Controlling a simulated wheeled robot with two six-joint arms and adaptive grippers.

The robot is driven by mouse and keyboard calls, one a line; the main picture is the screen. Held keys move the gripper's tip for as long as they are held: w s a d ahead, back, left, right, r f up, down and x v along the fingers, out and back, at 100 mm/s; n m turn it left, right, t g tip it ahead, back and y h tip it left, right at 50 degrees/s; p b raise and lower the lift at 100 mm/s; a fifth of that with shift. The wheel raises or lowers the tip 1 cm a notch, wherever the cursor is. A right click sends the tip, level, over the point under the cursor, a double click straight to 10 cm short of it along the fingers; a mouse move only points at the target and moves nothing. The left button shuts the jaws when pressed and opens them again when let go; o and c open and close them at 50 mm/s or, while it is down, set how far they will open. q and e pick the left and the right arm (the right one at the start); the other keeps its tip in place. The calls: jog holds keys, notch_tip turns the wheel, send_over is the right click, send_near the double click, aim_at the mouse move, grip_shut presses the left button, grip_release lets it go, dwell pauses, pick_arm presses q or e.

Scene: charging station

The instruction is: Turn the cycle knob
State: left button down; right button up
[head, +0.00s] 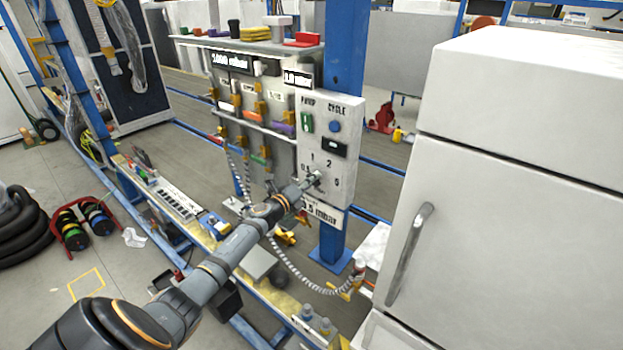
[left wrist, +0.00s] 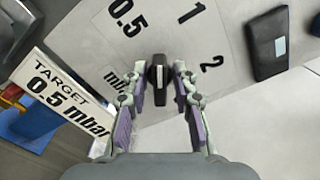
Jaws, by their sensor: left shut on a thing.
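The dark knob (left wrist: 158,82) with a pale stripe sits on the dial plate marked 0.5, 1 and 2 (left wrist: 165,30). My left gripper (left wrist: 160,86) is shut on it, one finger on each side. The knob stands upright in the left wrist view; which number it points to is hard to tell. In the head view my left gripper (head: 314,183) reaches the lower part of the white control panel (head: 345,177) and mostly hides the knob. Higher on the panel are a green switch (head: 307,123) under PUMP and a blue button (head: 335,127) under CYCLE. My right gripper is out of view.
A TARGET 0.5 mbar label (left wrist: 65,98) is below the dial. A black display (head: 334,148) sits above it. A white fridge (head: 500,180) stands close on the right. A coiled hose (head: 290,266) hangs below the panel, over a bench with tools.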

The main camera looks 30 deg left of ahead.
pick_arm(q)
jog(key=n+p, duration=0.1)
jog(key=n, duration=0.3)
jog(key=shift+p, duration=0.3)
jog(key=shift+f+n+p, duration=0.1)
jog(key=shift+n+p, duration=0.25)
jog(key=shift+n, duration=0.85)
jog(key=c, duration=1.4)
grip_release()
jog(key=shift+o, duration=0.2)
